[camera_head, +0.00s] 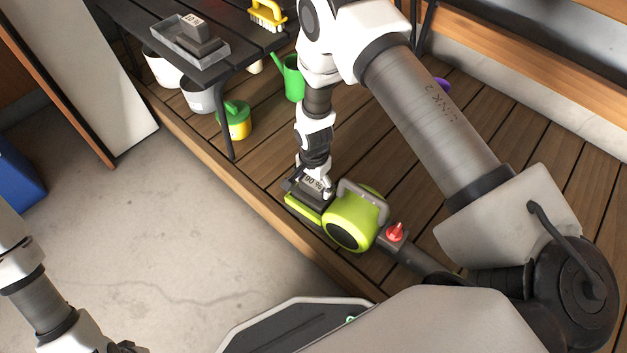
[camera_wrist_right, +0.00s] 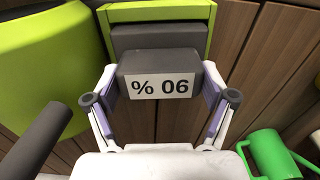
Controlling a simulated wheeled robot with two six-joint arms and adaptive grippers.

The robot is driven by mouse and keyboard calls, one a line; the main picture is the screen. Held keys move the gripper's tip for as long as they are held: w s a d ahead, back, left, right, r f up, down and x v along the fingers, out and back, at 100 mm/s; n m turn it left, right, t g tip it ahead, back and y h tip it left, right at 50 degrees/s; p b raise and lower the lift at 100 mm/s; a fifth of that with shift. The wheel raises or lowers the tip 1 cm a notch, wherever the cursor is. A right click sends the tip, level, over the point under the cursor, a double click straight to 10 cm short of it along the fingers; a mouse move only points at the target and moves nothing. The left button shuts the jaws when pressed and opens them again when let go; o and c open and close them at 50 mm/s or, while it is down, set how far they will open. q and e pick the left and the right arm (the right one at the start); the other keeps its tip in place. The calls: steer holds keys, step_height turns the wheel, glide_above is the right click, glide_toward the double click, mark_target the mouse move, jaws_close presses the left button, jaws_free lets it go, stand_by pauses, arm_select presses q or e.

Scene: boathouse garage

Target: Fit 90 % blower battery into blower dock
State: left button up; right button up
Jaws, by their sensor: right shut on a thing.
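The 90 % blower battery (camera_head: 316,184) is a dark block with a white label. It also shows in the right wrist view (camera_wrist_right: 160,70), label upside down. My right gripper (camera_head: 314,188) is shut on it, fingers on both sides (camera_wrist_right: 160,104). The lime blower (camera_head: 349,222) lies on the wooden deck. Its dock (camera_head: 301,211), a lime frame with a dark inside, is beside the body and shows in the wrist view (camera_wrist_right: 200,13). The battery is at the dock's near side in the wrist view; I cannot tell how far it is in. My left gripper (camera_head: 124,347) is barely in view at the bottom edge.
A dark table (camera_head: 130,10) carries a grey tray (camera_head: 222,54) with another labelled battery (camera_head: 200,40) and a yellow brush (camera_head: 268,14). Buckets (camera_head: 198,97), a green watering can (camera_head: 292,80) and a yellow-green container (camera_head: 235,120) stand nearby.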

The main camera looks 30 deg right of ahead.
steer(key=shift+f, duration=0.25)
stand_by(0.6)
steer(key=o, duration=1.5)
steer(key=shift+o, duration=0.2)
step_height(320, 180, up, 12)
steer(key=shift+s+f, duration=0.1)
